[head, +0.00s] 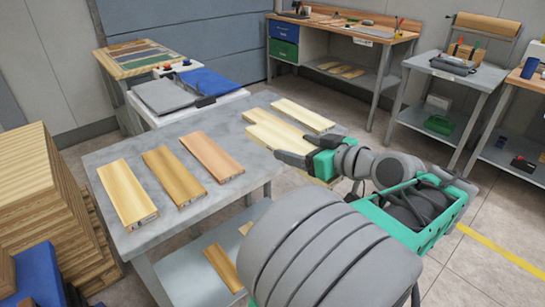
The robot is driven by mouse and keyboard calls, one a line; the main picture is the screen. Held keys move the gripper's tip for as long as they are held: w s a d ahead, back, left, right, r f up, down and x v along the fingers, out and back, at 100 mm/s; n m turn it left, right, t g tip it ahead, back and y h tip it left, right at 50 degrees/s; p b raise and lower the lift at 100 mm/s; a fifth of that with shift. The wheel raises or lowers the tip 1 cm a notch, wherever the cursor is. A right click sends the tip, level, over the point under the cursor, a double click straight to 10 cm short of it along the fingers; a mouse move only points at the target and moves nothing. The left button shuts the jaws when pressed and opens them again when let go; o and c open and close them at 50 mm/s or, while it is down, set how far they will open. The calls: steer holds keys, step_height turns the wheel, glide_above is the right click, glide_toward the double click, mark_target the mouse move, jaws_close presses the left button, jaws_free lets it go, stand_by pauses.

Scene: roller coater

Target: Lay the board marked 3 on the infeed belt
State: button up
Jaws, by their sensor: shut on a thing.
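My gripper (307,152) is over the right part of a grey table (228,198), shut on a pale wooden board (277,134). The fingers cover part of this board, and its number is not visible. I cannot tell whether it is lifted or still touches the table. Another pale board (303,115) lies just behind it. Three more boards lie apart on the left of the table: a pale yellow one (127,193), a golden brown one (173,176) and a pinkish one (211,156). Their end labels are too small to read. I cannot make out an infeed belt.
Stacked timber (40,210) stands close to the table's left side. Loose boards (222,268) lie on its lower shelf. Behind are a bench with grey and blue panels (208,82) and a workbench (345,28). Floor is open at the right, with a yellow line (500,252).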

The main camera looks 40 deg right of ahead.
steer(key=w+f, duration=0.1)
steer(key=w, duration=0.1)
steer(key=w+d+f+b, duration=0.1)
steer(key=w, duration=0.2)
steer(key=w+d+f, duration=0.1)
steer(key=w, duration=0.2)
steer(key=shift+f, duration=0.35)
glide_above(275, 165)
step_height(275, 165, down, 6)
steer(key=shift+w+f, duration=0.1)
steer(key=shift+f, duration=0.05)
steer(key=shift+f+b, duration=0.4)
steer(key=shift+f, duration=0.9)
steer(key=shift+f, duration=0.2)
steer(key=o, duration=1.8)
